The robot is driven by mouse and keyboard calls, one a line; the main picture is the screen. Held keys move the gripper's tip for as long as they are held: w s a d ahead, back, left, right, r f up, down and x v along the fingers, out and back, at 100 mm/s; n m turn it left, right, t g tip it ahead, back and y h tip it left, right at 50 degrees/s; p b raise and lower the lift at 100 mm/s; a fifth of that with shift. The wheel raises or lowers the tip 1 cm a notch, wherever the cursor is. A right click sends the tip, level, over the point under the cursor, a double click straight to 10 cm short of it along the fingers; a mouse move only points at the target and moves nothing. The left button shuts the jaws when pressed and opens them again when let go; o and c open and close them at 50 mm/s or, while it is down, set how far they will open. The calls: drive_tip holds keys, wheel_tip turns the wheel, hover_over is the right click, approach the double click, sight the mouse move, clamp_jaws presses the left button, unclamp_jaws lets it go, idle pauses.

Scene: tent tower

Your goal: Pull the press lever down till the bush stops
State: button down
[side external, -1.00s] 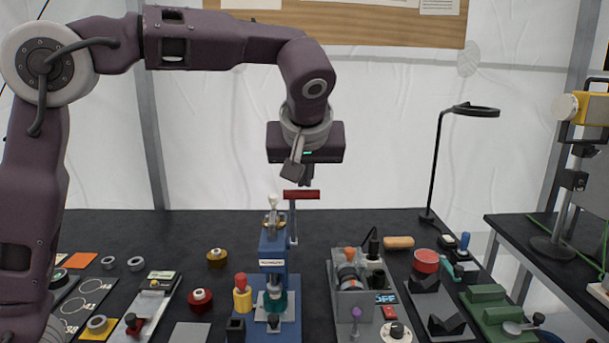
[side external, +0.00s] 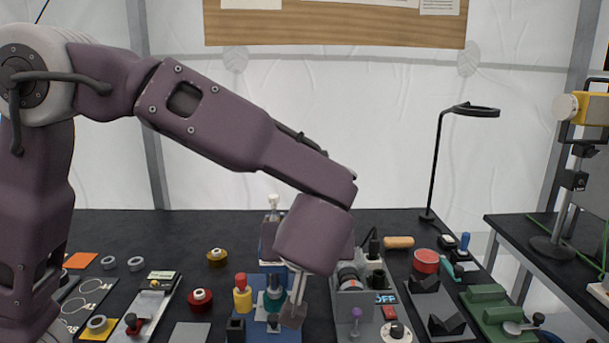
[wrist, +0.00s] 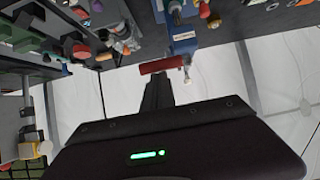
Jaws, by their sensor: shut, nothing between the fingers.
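The blue press (side external: 268,248) stands at the table's middle, partly hidden by my wrist in the side view. Its upper column also shows in the wrist view (wrist: 182,42). A teal part (side external: 273,302), seemingly the bush, sits low in the press. My gripper (wrist: 158,80) is shut and empty, its dark fingertips close to the red handle; I cannot tell if they touch.
A yellow-and-red peg (side external: 242,295) stands just left of the press. A grey fixture (side external: 352,290) with knobs stands close on its right. A black lamp (side external: 437,165) rises at the back right.

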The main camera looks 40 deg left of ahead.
wheel_tip(320, 180, down, 13)
drive_tip(key=s+d, duration=0.2)
drive_tip(key=shift+s, duration=0.4)
idle(0.5)
wheel_tip(320, 180, up, 6)
drive_tip(key=d, duration=0.1)
drive_tip(key=s+d+t+y, duration=0.1)
drive_tip(key=s+d, duration=0.6)
drive_tip(key=shift+s+d+f, duration=0.25)
drive_tip(key=shift+s+f, duration=0.1)
drive_tip(key=shift+f, duration=0.05)
